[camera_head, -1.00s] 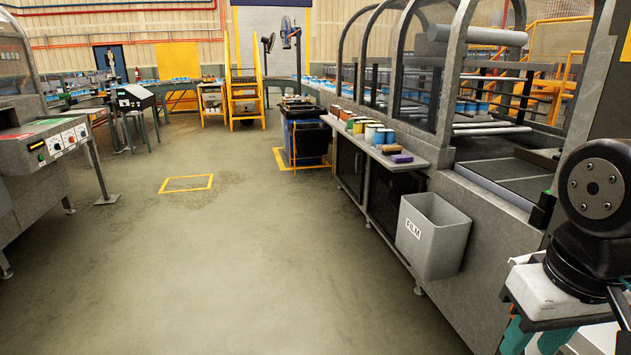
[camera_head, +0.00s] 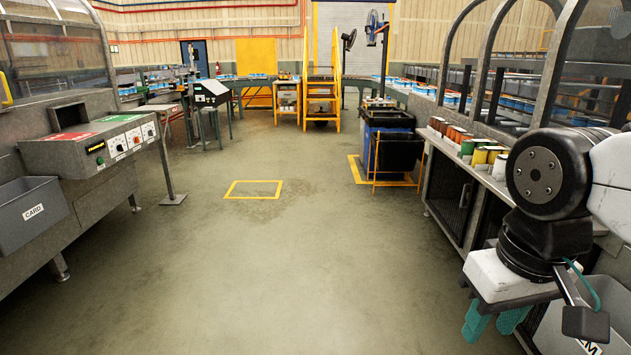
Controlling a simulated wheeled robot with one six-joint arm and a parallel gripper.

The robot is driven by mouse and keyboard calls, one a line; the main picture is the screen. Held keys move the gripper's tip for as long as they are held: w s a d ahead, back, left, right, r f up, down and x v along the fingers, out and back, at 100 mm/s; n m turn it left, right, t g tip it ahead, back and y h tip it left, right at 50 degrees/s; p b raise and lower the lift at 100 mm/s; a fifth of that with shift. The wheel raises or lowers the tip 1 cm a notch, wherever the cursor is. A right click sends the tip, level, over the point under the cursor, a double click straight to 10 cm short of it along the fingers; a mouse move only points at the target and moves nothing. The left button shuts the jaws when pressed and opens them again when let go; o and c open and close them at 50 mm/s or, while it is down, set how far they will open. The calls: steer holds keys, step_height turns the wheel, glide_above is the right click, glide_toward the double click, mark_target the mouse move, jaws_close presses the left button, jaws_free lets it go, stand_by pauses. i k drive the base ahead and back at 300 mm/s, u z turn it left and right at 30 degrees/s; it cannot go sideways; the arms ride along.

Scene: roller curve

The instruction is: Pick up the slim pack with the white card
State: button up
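I cannot make out a slim pack with a white card in this view. Several small coloured packs or cans (camera_head: 487,154), some brown, green and yellow, stand in a row on a ledge at the right; they are too small to tell apart, and my arm hides the near end of the ledge. My gripper (camera_head: 495,322) hangs at the lower right with its two teal fingers pointing down. The fingers look spread, with a gap between them and nothing seen in it. It is nearer than the ledge and touches nothing that I can see.
The floor ahead is clear, with a yellow marked square (camera_head: 253,189). A dark bin (camera_head: 395,152) stands by the right-hand machine. A control panel (camera_head: 100,142) and a grey bin labelled CARD (camera_head: 32,213) are at the left. A yellow ladder (camera_head: 322,90) stands at the back.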

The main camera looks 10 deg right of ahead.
mark_target(497, 174)
steer(key=z, duration=0.15)
steer(key=i, duration=2)
steer(key=z, duration=0.9)
steer(key=i, duration=1.45)
steer(key=z, duration=0.5)
